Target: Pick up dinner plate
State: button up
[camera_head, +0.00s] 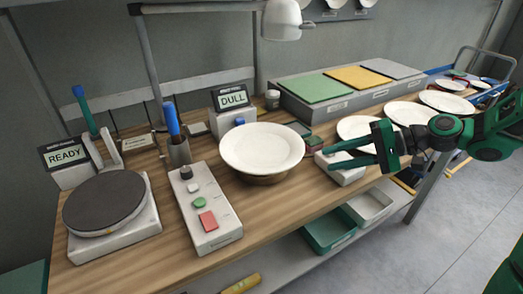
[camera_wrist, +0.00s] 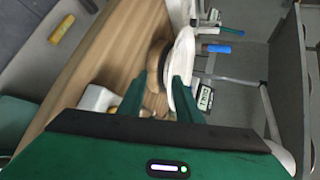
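A large white plate (camera_head: 262,146) rests on a round brown base (camera_head: 262,178) near the middle of the bench in the head view. In the wrist view the plate (camera_wrist: 184,55) shows nearly edge-on, with the base on its left side. My gripper (camera_head: 328,157) is open and empty, to the right of this plate, with its fingers pointing left toward the rim. A small gap seems to lie between fingertips and rim. In the wrist view the right finger of my gripper (camera_wrist: 158,82) overlaps the plate's edge. Several other white plates, including one behind my gripper (camera_head: 362,127), lie at the right.
A white control box (camera_head: 205,225) with buttons and a dark round disc (camera_head: 104,203) on a white base stand at left. A "DULL" display (camera_head: 233,98) stands behind the plate. A box with green, yellow and grey pads (camera_head: 345,98) lies behind. A white box sits under my fingers.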

aim_at(297, 157)
jog(key=shift+y, duration=0.5)
jog(key=shift+w+r+x, duration=0.15)
jog(key=shift+r+x, duration=0.05)
jog(key=shift+x, duration=1.65)
jog(key=shift+w+r+x, duration=0.15)
jog(key=shift+r+x, duration=0.05)
jog(key=shift+x, duration=1.6)
jog(key=shift+w+r+x, duration=0.15)
jog(key=shift+r+x, duration=0.05)
jog(key=shift+x, duration=1.65)
jog(key=shift+a, duration=0.15)
grip_shut()
